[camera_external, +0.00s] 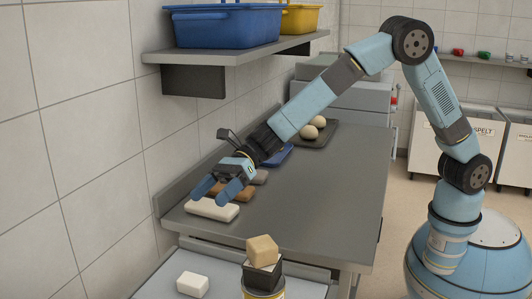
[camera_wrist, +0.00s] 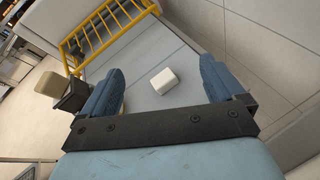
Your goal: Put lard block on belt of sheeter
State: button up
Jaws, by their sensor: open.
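My gripper (camera_external: 214,193) is open and empty, fingers pointing down and left near the front end of the grey counter. A small white block (camera_external: 193,284) lies flat on the pale grey belt surface (camera_external: 228,280) at the bottom of the external view. In the wrist view this white block (camera_wrist: 163,81) shows apart from and beyond the two open fingers. A longer cream block (camera_external: 212,210) lies on the counter's near end, just below my fingertips in the picture. I cannot tell for certain which pale block is the lard.
Brown (camera_external: 241,193) and grey-brown blocks lie behind the cream one, then a blue tray (camera_external: 284,156) and a dark tray with dough balls (camera_external: 312,130). A black holder (camera_external: 263,275) bears a tan block (camera_external: 262,250). A yellow guard (camera_wrist: 100,32) edges the belt. A shelf hangs above.

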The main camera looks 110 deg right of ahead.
jog(key=s+d+r+m+t+h, duration=0.2)
jog(key=s+r+m+h, duration=0.2)
jog(key=s+r+m, duration=0.45)
jog(key=s+r+m+g+h, duration=0.2)
jog(key=s+r+m+h, duration=0.2)
jog(key=s+r+m, duration=0.65)
jog(key=s+a+f+m+g, duration=0.2)
jog(key=s+m, duration=0.4)
jog(key=s, duration=0.7)
jog(key=s+a+f+m+g+y, duration=0.1)
jog(key=s+m, duration=0.5)
jog(key=s, duration=0.7)
jog(key=s+a+f+m+g, duration=0.3)
jog(key=s+a+f+m, duration=0.2)
jog(key=s, duration=0.8)
jog(key=shift+a+m+g+y, duration=0.3)
jog(key=shift+a+m+y, duration=0.1)
jog(key=shift+m, duration=0.7)
jog(key=shift+f, duration=0.1)
